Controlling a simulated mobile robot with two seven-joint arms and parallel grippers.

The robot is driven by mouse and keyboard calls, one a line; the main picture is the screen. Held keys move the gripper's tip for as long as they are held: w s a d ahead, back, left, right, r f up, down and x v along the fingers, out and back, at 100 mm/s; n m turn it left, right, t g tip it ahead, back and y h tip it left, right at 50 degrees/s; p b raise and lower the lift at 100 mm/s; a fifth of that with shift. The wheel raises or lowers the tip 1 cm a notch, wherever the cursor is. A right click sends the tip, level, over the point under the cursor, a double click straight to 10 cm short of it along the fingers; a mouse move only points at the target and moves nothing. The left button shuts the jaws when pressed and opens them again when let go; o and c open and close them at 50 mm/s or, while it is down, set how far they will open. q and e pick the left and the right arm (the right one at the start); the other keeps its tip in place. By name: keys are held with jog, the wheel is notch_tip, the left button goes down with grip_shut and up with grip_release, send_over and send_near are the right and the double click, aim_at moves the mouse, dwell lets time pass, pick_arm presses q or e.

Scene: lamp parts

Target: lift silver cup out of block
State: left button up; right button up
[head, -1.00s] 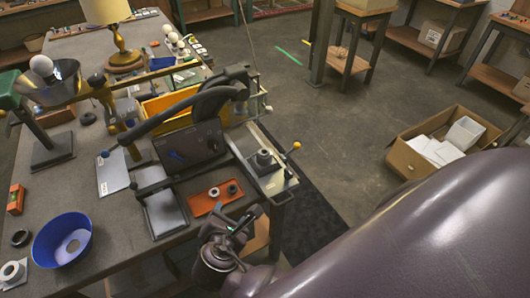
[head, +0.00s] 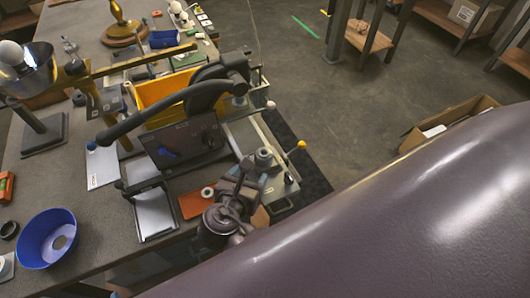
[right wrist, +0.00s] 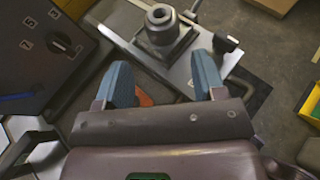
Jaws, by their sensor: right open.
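A silver cup (head: 264,154) sits in a dark grey block on the metal plate at the table's right edge. In the right wrist view the cup (right wrist: 159,15) shows as a round ring with a dark hole, set in the block (right wrist: 162,35) near the top of the picture. My right gripper (head: 240,172) is just left of and nearer than the block in the head view. In the right wrist view its two blue fingers (right wrist: 163,76) are wide apart and empty, pointing toward the block without touching it. My left gripper is not in view.
A dark control box (head: 185,143) with a curved black arm stands left of the block. An orange tray (head: 192,204) lies partly behind my right gripper. A yellow-knobbed lever (head: 301,145) stands by the block. A blue bowl (head: 35,250) is at left.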

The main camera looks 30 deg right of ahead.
aim_at(262, 158)
jog(key=x, duration=1)
jog(key=shift+d+r+p, duration=0.1)
jog(key=shift+r+p, duration=0.05)
jog(key=shift+p, duration=0.2)
jog(key=c, duration=0.6)
